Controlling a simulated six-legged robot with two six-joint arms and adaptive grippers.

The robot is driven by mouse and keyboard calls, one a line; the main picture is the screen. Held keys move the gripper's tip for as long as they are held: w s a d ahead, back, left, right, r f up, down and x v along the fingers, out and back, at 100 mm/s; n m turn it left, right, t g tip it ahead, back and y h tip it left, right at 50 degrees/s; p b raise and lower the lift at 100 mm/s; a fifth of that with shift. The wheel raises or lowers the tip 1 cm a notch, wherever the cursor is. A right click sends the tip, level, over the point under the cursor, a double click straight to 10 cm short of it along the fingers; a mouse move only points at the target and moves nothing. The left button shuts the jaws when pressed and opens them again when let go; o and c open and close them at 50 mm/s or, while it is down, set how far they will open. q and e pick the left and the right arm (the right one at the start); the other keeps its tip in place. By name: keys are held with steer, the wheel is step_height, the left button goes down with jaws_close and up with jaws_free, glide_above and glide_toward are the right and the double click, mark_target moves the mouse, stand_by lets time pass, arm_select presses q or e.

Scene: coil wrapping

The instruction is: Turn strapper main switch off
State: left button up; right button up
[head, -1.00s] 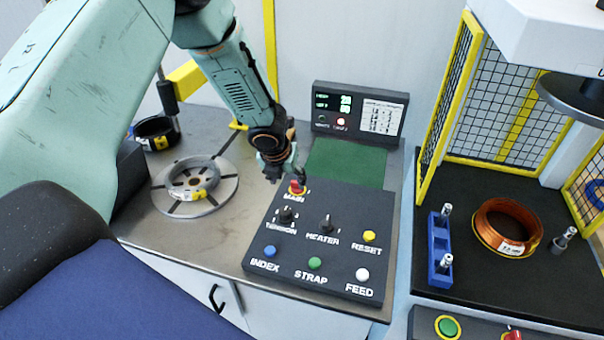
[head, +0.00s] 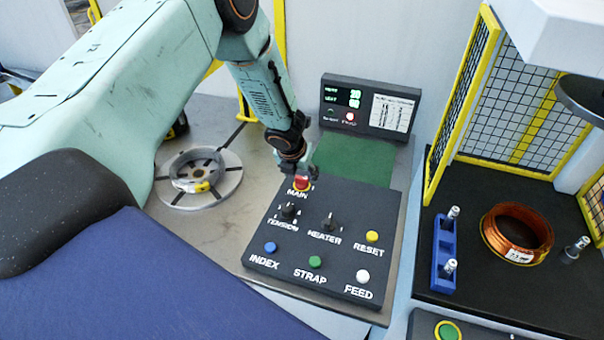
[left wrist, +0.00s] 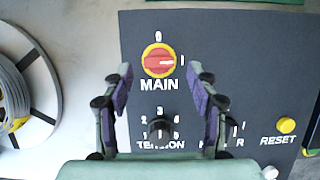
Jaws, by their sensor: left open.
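The strapper main switch is a red rotary knob on a yellow ring (left wrist: 159,61), on the dark control panel (head: 335,262) above the label MAIN. In the left wrist view its pointer lies level toward the I mark at right, with 0 above it. In the head view the red knob (head: 301,183) shows just below my left gripper (head: 305,172). In the left wrist view the left gripper (left wrist: 160,82) is open, its purple-padded fingers to either side below the knob, not closed on it. My right gripper is not in view.
The panel also holds the TENSION (head: 289,210) and HEATER (head: 330,222) knobs and several push buttons. A lit display (head: 368,106) stands behind it. A coil on a round plate (head: 198,178) is at left. A copper coil (head: 517,233) and blue block (head: 444,252) lie at right.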

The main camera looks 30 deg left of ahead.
mark_target(302, 181)
arm_select(q)
steer(key=shift+p+x, duration=0.45)
steer(key=shift+x, duration=0.3)
steer(key=shift+w+a+f, duration=0.2)
steer(key=shift+w+f, duration=0.1)
steer(key=shift+f, duration=0.15)
steer(key=shift+s+d+r, duration=0.1)
steer(key=shift+d, duration=0.1)
steer(key=shift+a, duration=0.2)
steer(key=c, duration=0.6)
steer(key=shift+d, duration=0.1)
steer(key=c, duration=0.5)
